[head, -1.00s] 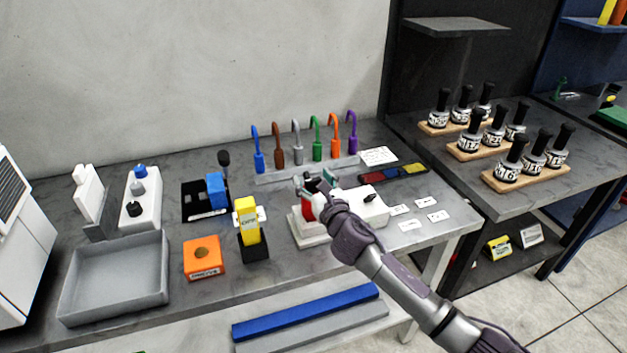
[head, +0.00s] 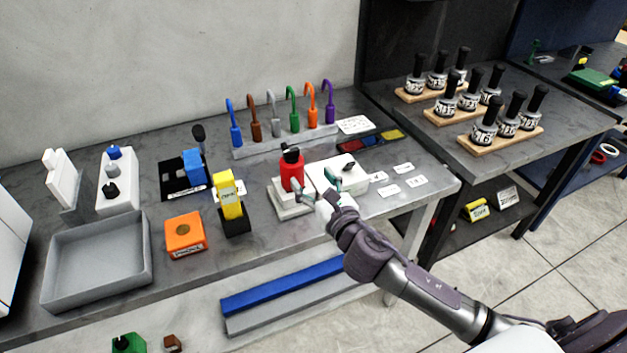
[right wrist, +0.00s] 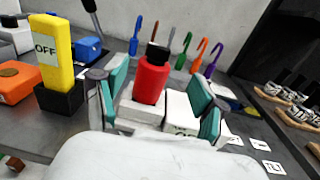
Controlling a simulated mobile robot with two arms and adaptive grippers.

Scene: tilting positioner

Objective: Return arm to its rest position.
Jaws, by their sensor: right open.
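My right gripper (head: 316,188) is open and empty near the front edge of the table, at the tilting positioner. The positioner's red part (head: 291,172) with a black top stands upright on a light base (head: 290,205), next to a white box (head: 330,172). In the right wrist view the red part (right wrist: 151,78) shows between and beyond my open teal-padded fingers (right wrist: 155,104), apart from them. My right arm comes in from the lower right. My left gripper is in neither view.
A yellow "OFF" block (head: 229,195), an orange box (head: 185,235) and a grey tray (head: 60,292) stand to the left. Several coloured hooks (head: 292,110) stand behind. White cards (head: 389,192) lie to the right. Black-capped bottles (head: 484,133) stand on the right-hand table.

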